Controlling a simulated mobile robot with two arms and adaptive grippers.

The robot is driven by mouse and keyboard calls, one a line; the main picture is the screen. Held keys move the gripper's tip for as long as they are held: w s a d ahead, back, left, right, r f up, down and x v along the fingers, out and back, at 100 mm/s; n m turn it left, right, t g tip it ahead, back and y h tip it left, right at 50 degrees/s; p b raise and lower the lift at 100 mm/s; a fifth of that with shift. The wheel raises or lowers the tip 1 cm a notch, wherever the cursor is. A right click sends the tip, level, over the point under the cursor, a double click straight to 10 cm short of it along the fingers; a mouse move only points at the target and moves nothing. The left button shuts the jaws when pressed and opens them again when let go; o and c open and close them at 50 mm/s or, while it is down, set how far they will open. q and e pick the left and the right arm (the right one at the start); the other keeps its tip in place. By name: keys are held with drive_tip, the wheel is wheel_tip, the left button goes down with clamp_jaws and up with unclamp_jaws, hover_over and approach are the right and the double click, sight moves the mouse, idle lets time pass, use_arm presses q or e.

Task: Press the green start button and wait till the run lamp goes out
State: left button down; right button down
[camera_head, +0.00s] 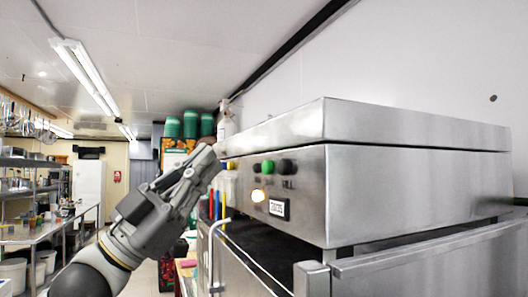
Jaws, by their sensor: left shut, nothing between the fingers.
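The steel machine (410,185) fills the right of the view. On its front panel the green start button (268,167) sits between a yellow button (257,168) and a black button (287,167). Below them the run lamp (259,195) glows warm yellow-white, beside a small display (278,208) whose digits are hard to read. My left gripper (208,155) is shut and empty, to the left of the buttons in the picture. It does not cover the green button. I cannot tell its distance from the panel. My right gripper is not in view.
A curved metal handle (214,250) stands below my left gripper. A steel edge (430,247) runs along the machine's lower front. Shelves and a steel counter (50,230) line the left side. Green containers (190,124) stand at the back.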

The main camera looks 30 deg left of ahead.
sight(267, 168)
use_arm(q)
drive_tip(key=shift+w+d+p, duration=1.8)
drive_tip(key=shift+w+d, duration=0.1)
drive_tip(key=shift+w, duration=0.25)
drive_tip(key=shift+w+d+r, duration=0.1)
drive_tip(key=shift+w+d, duration=0.2)
drive_tip(key=shift+w, duration=0.05)
drive_tip(key=shift+p, duration=0.3)
